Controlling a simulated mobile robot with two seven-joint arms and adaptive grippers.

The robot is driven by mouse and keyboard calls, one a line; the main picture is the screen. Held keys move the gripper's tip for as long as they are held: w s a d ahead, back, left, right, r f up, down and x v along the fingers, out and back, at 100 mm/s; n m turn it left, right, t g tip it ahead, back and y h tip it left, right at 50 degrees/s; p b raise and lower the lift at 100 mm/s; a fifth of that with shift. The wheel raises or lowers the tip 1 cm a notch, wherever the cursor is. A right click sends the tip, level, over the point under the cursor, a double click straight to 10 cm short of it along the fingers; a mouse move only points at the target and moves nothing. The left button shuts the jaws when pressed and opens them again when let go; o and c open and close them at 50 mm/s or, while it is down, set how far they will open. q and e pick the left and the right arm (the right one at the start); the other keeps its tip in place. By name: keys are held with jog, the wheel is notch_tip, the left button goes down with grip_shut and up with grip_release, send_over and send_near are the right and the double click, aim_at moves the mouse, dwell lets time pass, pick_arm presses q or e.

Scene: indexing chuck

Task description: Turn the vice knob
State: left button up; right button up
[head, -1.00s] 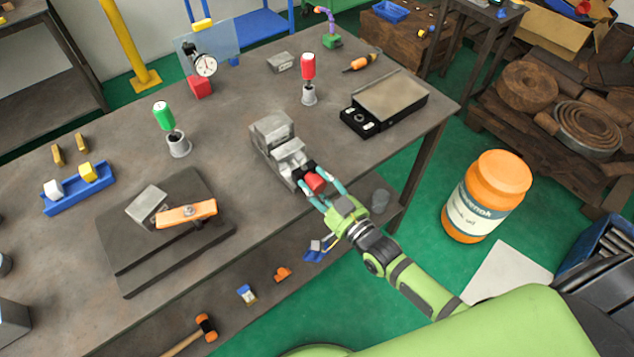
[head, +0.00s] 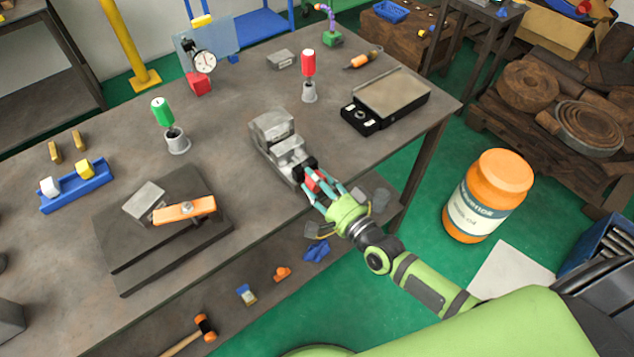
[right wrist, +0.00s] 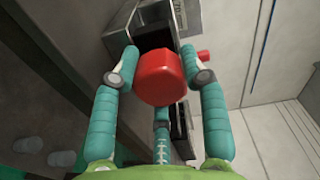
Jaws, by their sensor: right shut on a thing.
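The grey metal vice (head: 274,138) stands on the workbench near its front edge. Its red knob (head: 312,181) faces my right arm. My right gripper (head: 316,187) is at the knob, with its teal fingers around it. In the right wrist view the red knob (right wrist: 160,78) sits between the fingers of the right gripper (right wrist: 163,70), in front of the vice's grey body (right wrist: 185,25). The gripper is shut on the knob. My left gripper is not in view.
The bench (head: 230,115) holds a black box with a grey plate (head: 392,95) right of the vice, a red-handled tool (head: 308,65) behind, and a dark plate with an orange bar (head: 184,210) at left. A big orange jar (head: 490,190) stands beyond the bench's right side.

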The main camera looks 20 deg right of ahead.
jog(key=m, duration=0.2)
jog(key=m+b, duration=0.1)
jog(key=m, duration=0.1)
jog(key=shift+w+d+r+m+b, duration=0.15)
jog(key=shift+d+r+m+b, duration=0.05)
jog(key=shift+m+b, duration=0.1)
jog(key=m+b, duration=0.1)
jog(key=m, duration=0.3)
jog(key=shift+m, duration=0.3)
jog(key=o, duration=0.9)
jog(key=shift+f, duration=0.15)
